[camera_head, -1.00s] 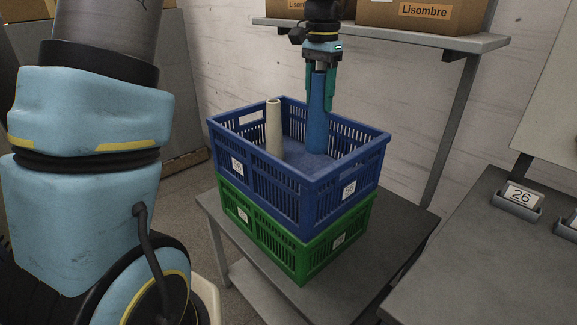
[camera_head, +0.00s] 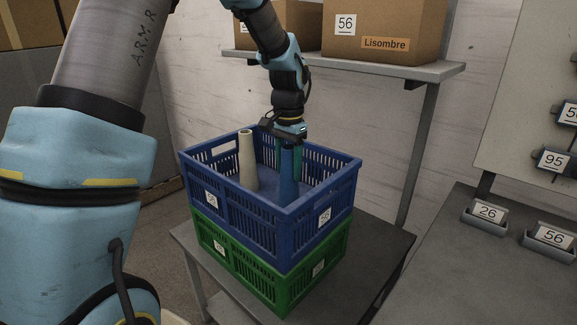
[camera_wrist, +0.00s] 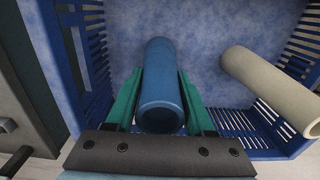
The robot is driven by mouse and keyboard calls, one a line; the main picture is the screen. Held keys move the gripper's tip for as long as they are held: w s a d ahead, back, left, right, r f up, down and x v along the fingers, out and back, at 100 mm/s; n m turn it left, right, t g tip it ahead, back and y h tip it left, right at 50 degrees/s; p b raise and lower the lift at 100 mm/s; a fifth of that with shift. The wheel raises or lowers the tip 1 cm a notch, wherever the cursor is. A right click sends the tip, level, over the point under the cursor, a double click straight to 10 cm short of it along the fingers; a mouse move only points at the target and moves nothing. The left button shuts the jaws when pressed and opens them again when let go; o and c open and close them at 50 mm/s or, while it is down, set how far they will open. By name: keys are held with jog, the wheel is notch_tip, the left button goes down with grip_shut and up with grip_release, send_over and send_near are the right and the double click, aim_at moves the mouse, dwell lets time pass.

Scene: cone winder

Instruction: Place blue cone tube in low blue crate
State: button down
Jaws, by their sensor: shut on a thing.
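The blue cone tube (camera_head: 288,178) is upright inside the blue crate (camera_head: 340,196), near its front right wall. My gripper (camera_head: 290,150) is shut on the tube from above. In the wrist view the green fingers of my gripper (camera_wrist: 160,90) lie along both sides of the blue tube (camera_wrist: 160,70). The tube's lower end points at the blue crate floor (camera_wrist: 205,40). Its foot is hidden behind the crate wall in the head view, and I cannot tell whether it touches the floor.
A cream cone tube (camera_head: 248,162) stands in the crate to the left, apart from the blue tube. The blue crate is stacked on a green crate (camera_head: 270,272) on a grey table (camera_head: 375,250). A shelf (camera_head: 430,70) with cardboard boxes (camera_head: 385,28) is behind.

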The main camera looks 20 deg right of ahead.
jog(key=shift+f, duration=0.15)
jog(key=shift+c, duration=1.3)
grip_release()
notch_tip(320, 180, up, 12)
jog(key=shift+r+b, duration=0.2)
jog(key=shift+b, duration=0.5)
